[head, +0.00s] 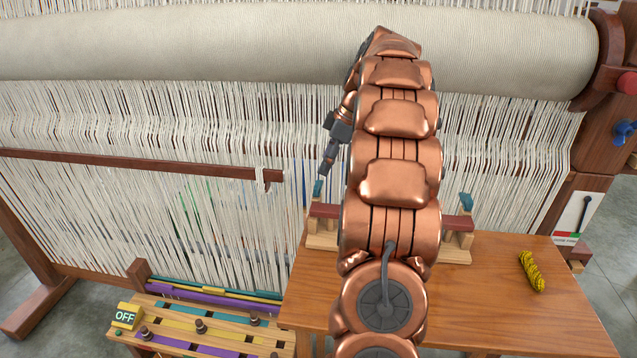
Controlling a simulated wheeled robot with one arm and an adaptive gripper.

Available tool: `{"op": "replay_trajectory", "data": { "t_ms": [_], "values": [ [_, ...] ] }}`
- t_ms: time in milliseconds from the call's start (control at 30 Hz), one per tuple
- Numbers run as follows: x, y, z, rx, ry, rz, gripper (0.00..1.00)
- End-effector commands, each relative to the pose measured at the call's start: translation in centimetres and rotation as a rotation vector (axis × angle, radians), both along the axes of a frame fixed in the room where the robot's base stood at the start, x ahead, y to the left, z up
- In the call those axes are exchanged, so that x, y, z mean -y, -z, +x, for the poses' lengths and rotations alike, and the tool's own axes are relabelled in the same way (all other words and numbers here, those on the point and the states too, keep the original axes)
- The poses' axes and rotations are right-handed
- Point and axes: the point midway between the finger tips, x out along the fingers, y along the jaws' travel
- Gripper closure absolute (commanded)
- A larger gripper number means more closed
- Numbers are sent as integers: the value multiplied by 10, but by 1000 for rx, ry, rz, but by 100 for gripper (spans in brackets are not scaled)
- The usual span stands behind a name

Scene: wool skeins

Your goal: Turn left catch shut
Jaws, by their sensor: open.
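A low wooden stand (322,241) with a dark red bar (326,210) across it sits on the table, its middle hidden behind my copper arm. The left catch, a small teal piece (318,188), stands upright at the left end of the stand. A matching teal right catch (465,202) stands at the right end. My gripper (323,172) points down just above the left catch, its fingertips close to the catch's top. I cannot tell whether they touch. The gripper is open and holds nothing that I can see.
A yellow twisted skein (532,272) lies on the right of the wooden table (500,310). The loom's white threads (120,200) and cloth roll (200,45) stand behind. A pedal rack (215,330) with an OFF sign (125,316) is at lower left.

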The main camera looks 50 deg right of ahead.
Motion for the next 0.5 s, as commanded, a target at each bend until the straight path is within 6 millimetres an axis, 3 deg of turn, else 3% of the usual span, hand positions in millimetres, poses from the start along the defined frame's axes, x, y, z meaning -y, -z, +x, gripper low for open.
{"op": "replay_trajectory", "data": {
  "t_ms": [267, 500],
  "values": [
    [7, 9, 2, 11, -10, -7, 29],
    [-1, 35, 10, 8, -10, -4, 29]
  ]
}}
